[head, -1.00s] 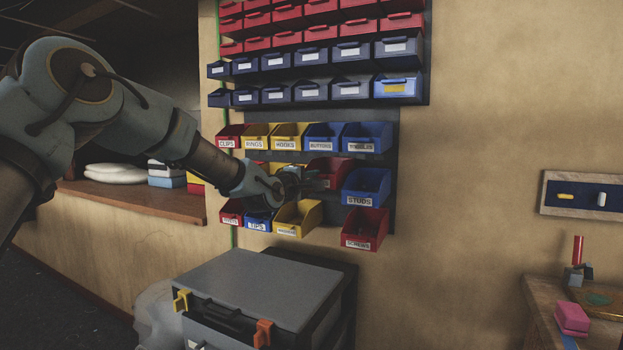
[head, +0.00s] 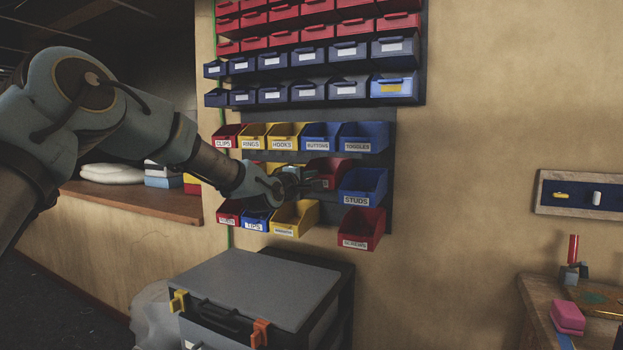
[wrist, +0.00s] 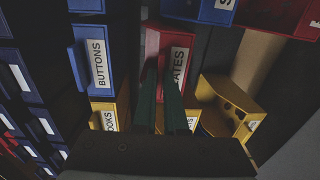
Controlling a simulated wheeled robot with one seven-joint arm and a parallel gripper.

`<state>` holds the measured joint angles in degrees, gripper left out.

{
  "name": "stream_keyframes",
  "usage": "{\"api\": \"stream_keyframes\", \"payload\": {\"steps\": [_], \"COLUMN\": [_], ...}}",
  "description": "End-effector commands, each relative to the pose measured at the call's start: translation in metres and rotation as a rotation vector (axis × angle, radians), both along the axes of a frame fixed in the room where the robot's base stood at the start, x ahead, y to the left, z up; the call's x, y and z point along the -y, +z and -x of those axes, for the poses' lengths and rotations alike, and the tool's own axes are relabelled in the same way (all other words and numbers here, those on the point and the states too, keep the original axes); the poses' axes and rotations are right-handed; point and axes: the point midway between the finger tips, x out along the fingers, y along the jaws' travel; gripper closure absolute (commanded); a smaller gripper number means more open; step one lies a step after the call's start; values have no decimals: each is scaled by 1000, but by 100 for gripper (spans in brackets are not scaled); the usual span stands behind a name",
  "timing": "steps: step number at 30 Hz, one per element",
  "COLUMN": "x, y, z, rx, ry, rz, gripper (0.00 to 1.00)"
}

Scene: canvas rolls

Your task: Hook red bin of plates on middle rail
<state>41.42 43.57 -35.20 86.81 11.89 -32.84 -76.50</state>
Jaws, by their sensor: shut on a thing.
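The red bin of plates (head: 323,168) is at the middle rail level of the wall rack, between yellow bins on its left and the blue STUDS bin (head: 362,186) on its right.
The BUTTONS bin (head: 321,136) and TOGGLES bin (head: 364,137) hang just above. A yellow bin (head: 295,217) and the red SCREWS bin (head: 361,228) hang below. A grey case (head: 258,287) stands under the rack.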

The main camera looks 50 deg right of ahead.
Motion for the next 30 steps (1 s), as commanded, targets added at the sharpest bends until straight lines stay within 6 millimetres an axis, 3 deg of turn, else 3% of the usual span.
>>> {"api": "stream_keyframes", "payload": {"steps": [30], "x": [0], "y": [-25], "z": [0], "rx": [0], "ry": [0], "rz": [1], "gripper": [100]}}
